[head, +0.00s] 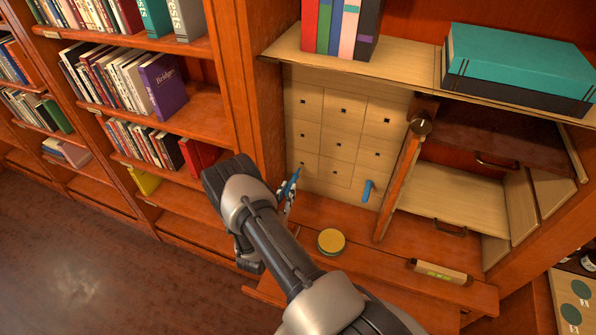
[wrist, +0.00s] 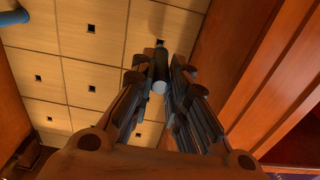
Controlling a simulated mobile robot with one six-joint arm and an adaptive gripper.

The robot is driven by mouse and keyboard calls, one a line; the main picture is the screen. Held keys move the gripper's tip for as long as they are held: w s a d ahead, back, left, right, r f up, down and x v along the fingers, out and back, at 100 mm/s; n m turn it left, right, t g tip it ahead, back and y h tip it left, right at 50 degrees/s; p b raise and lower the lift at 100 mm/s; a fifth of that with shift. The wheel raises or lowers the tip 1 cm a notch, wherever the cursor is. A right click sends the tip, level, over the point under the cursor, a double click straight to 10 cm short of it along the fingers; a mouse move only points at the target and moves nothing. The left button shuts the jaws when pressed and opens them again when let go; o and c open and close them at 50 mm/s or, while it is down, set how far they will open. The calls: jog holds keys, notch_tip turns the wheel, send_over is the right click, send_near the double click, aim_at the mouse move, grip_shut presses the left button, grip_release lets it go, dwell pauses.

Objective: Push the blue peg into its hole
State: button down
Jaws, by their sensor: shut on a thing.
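A pale wooden panel of square drawer-like fronts (head: 330,107) is set in the bookcase, with a small dark square hole in most fronts. My gripper (head: 290,188) is at the panel's lower left, shut on a blue peg (head: 294,177). In the wrist view my gripper (wrist: 160,85) has its fingers on either side of this peg (wrist: 160,72), whose round end faces the camera. A dark hole shows just beyond the peg; I cannot tell whether its tip is inside. A second blue peg (head: 368,190) sticks out of the panel's lower right and shows in the wrist view (wrist: 14,18).
A round yellow-topped tin (head: 331,241) sits on the wooden ledge below the panel. An open hinged door (head: 400,185) stands right of the panel. A teal box (head: 520,62) lies on the shelf above. Bookshelves (head: 150,110) fill the left.

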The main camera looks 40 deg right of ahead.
jog(key=shift+v, duration=3)
